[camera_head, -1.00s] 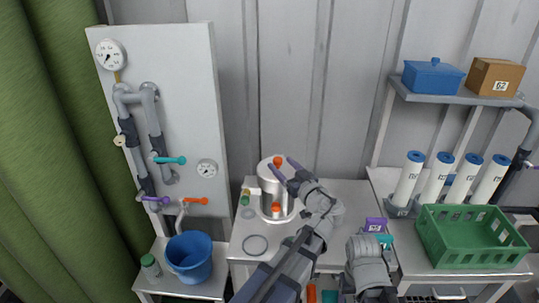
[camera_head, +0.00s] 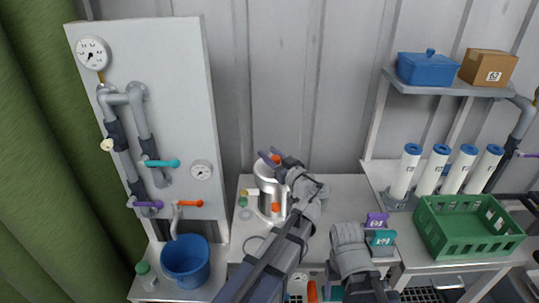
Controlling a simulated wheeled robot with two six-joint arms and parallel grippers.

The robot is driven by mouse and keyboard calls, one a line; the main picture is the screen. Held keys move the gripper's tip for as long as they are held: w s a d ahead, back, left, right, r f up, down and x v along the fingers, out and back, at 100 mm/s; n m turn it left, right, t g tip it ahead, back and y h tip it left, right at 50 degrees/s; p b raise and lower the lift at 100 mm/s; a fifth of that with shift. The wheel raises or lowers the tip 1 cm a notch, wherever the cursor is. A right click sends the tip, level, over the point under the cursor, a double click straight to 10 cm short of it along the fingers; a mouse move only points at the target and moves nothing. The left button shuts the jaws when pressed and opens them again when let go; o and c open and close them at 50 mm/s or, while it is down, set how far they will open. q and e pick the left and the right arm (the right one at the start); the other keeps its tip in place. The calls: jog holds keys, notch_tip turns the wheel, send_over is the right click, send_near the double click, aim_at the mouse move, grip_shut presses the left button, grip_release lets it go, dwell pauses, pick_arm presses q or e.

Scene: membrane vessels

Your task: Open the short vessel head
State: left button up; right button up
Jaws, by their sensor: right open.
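The short vessel (camera_head: 266,199) is a pale metal cylinder standing on the white table, with an orange knob (camera_head: 276,159) on its head and another orange part (camera_head: 276,207) low on its front. The head appears seated on the body. My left gripper (camera_head: 272,156) is at the top of the vessel, its dark fingertips around the top knob. Whether they press on it I cannot tell. My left wrist hides the vessel's right side. My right gripper (camera_head: 348,238) is open, low over the table right of the vessel, and its fingers are hard to make out.
A purple block (camera_head: 377,219) and a teal block (camera_head: 383,238) lie beside my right gripper. A green crate (camera_head: 462,250) and several white tubes with blue caps (camera_head: 405,172) are at the right. A blue bucket (camera_head: 187,264) and a pipe panel (camera_head: 185,100) are at the left.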

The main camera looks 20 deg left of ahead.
pick_arm(q)
grip_shut()
dwell(0.9)
